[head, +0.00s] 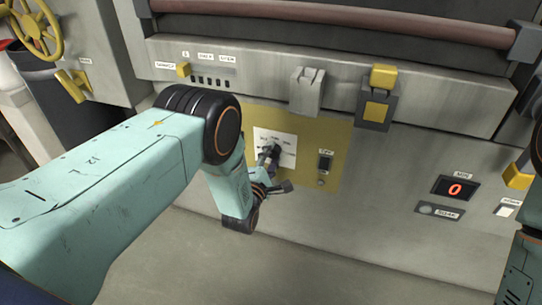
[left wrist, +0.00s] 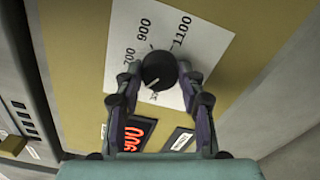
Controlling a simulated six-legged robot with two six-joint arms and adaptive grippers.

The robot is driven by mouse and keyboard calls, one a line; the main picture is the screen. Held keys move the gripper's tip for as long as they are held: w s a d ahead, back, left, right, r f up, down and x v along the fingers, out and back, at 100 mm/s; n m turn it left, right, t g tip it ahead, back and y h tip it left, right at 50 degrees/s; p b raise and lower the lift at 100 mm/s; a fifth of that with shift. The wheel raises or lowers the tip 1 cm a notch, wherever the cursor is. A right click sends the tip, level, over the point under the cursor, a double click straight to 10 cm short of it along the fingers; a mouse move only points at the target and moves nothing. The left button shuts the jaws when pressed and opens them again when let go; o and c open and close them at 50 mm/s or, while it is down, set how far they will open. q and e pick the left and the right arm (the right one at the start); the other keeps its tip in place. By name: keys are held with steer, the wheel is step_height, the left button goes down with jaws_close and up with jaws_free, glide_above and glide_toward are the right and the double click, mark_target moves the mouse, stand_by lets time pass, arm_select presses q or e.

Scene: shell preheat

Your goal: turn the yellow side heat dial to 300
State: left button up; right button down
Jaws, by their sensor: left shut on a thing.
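The heat dial is a round black knob (left wrist: 160,69) on a white scale card (left wrist: 202,44) fixed to a yellow panel (left wrist: 75,60). The numbers 700, 900 and 1100 show in the left wrist view; lower marks are partly hidden by the fingers. The knob's white pointer line points down and left in that view. My left gripper (left wrist: 160,75) is shut on the knob, one finger at each side. In the head view the knob (head: 276,149) and card (head: 262,133) show beyond my left gripper (head: 270,160). My right gripper is out of view.
A switch (head: 325,162) sits right of the card. Yellow-capped controls (head: 383,76) and a grey bracket (head: 308,90) stick out above.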

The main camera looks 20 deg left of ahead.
arm_select(q)
steer(key=n, duration=0.4)
steer(key=shift+n+p, duration=0.4)
steer(key=shift+n, duration=1.7)
steer(key=o, duration=1.2)
steer(key=shift+c, duration=0.2)
steer(key=s, duration=1.2)
steer(key=shift+a, duration=0.2)
